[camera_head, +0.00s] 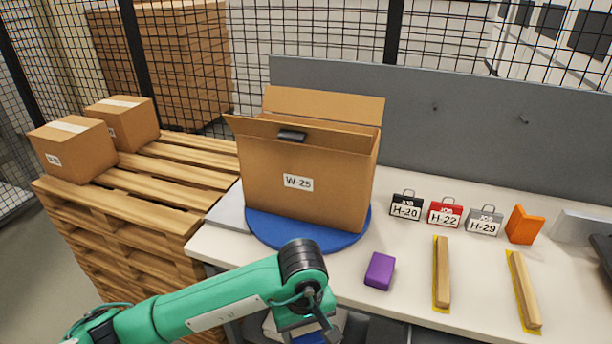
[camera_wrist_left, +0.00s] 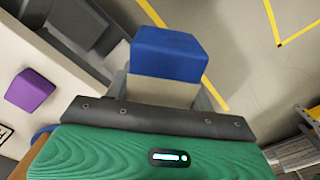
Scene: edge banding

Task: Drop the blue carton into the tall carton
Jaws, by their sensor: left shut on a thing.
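The tall carton (camera_head: 308,195), labelled W-25, stands upright on a blue round turntable (camera_head: 290,238) with its top flaps raised. My left gripper (camera_head: 318,330) is low in front of the table's near edge, below and in front of the tall carton. It is shut on the blue carton (camera_wrist_left: 168,52), which shows as a blue block at the gripper's end in the left wrist view. In the head view the blue carton is mostly hidden by the gripper and cut off by the bottom edge. My right gripper is not in view.
A purple block (camera_head: 380,271) lies right of the turntable. Black (camera_head: 406,206), red (camera_head: 444,212) and grey (camera_head: 484,220) tagged items, an orange piece (camera_head: 523,224) and two wooden strips (camera_head: 442,272) are farther right. A grey panel (camera_head: 450,130) backs the table. Pallets (camera_head: 130,215) with boxes stand left.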

